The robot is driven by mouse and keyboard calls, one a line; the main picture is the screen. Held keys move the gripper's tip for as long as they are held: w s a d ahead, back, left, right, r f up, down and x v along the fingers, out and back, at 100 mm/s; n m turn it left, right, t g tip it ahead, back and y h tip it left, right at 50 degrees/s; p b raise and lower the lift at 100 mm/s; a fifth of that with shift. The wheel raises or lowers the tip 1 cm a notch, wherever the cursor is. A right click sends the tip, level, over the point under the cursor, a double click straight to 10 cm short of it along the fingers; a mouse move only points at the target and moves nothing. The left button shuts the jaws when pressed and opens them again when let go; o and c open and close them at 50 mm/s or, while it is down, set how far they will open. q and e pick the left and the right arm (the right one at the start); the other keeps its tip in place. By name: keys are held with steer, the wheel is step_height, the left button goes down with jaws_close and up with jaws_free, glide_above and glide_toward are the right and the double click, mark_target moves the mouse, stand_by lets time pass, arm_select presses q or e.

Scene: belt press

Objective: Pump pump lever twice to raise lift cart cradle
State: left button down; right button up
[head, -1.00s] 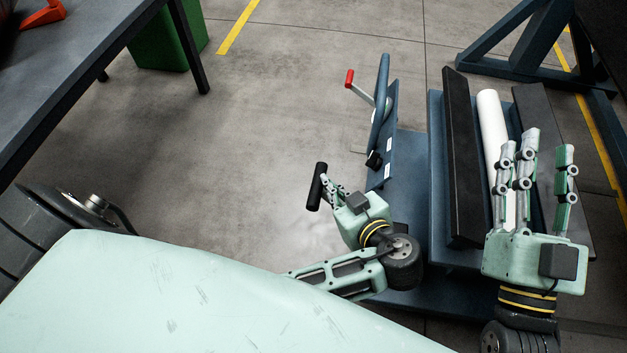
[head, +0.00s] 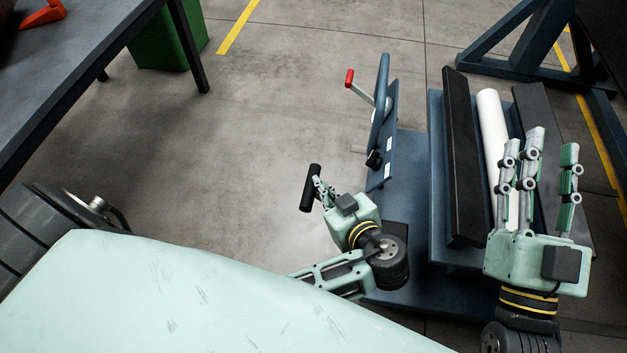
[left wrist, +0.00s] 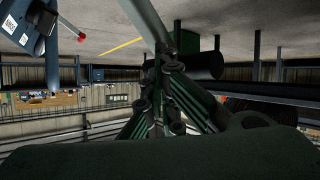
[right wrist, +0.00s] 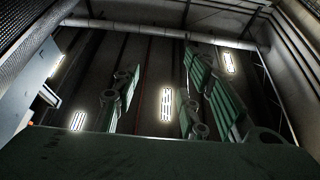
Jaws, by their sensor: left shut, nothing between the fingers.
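The pump lever's black crossbar grip (head: 311,188) shows in the head view left of the blue lift cart (head: 405,155). In the left wrist view the grip (left wrist: 200,66) is a dark bar on a grey rod. My left gripper (head: 322,188) is shut with its fingertips right at the grip; whether they touch it I cannot tell. The cradle (head: 460,150), two black slanted pads, carries a white roller (head: 489,115). My right gripper (head: 550,148) is open and empty, in front of the cradle in the head view. My left arm hides the lever's base.
A red-knobbed crank (head: 350,77) and blue handle bar (head: 381,90) stand on the cart's far left. A blue frame (head: 520,40) stands behind. A grey table (head: 90,75) and green bin (head: 165,40) are at upper left. The floor between is clear.

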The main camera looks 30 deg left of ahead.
mark_target(310, 196)
arm_select(q)
steer(key=shift+s+a+f, duration=0.15)
steer(key=shift+a+f, duration=0.35)
steer(key=shift+a, duration=0.15)
arm_select(e)
steer(key=shift+s+a+r+t, duration=0.1)
steer(key=shift+s+r+t, duration=0.3)
steer(key=shift+r, duration=0.25)
arm_select(q)
steer(key=shift+f, duration=0.1)
arm_select(e)
steer(key=shift+w, duration=0.1)
